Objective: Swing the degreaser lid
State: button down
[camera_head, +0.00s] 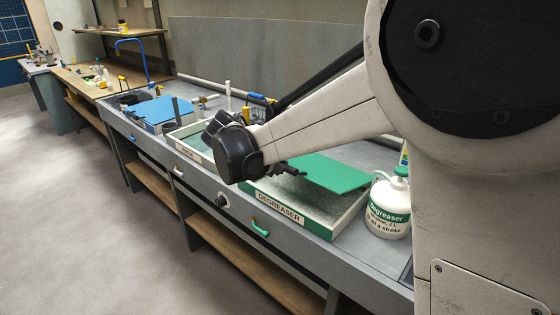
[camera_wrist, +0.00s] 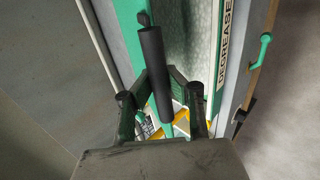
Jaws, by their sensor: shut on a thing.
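The degreaser tray (camera_head: 290,217) is a pale box with a green lower front and a "DEGREASER" label; its label also shows in the wrist view (camera_wrist: 222,45). Its green lid (camera_head: 325,171) stands partly raised, and the pale tray inside shows below it. In the wrist view the lid (camera_wrist: 131,38) is a narrow green strip, nearly edge-on. A black cylindrical handle (camera_wrist: 153,70) lies between the fingers of my gripper (camera_wrist: 162,103), which is shut on it. In the head view my gripper (camera_head: 288,172) is at the lid's left side; the exact contact is hidden.
A white degreaser bottle (camera_head: 388,210) stands close to the tray's right end. Another tray (camera_head: 190,147) and a blue-lidded box (camera_head: 160,110) are farther left on the grey bench (camera_head: 215,185). A green handle (camera_head: 260,228) projects from the bench front. The floor in front is clear.

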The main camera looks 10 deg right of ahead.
jog(key=shift+a, duration=0.1)
notch_tip(320, 180, down, 8)
jog(key=s+a+b, duration=0.1)
jog(key=b, duration=0.4)
jog(key=shift+s+a, duration=0.25)
jog(key=shift+r, duration=0.1)
jog(key=c, duration=1.7)
grip_release()
jog(key=shift+s+r, duration=0.1)
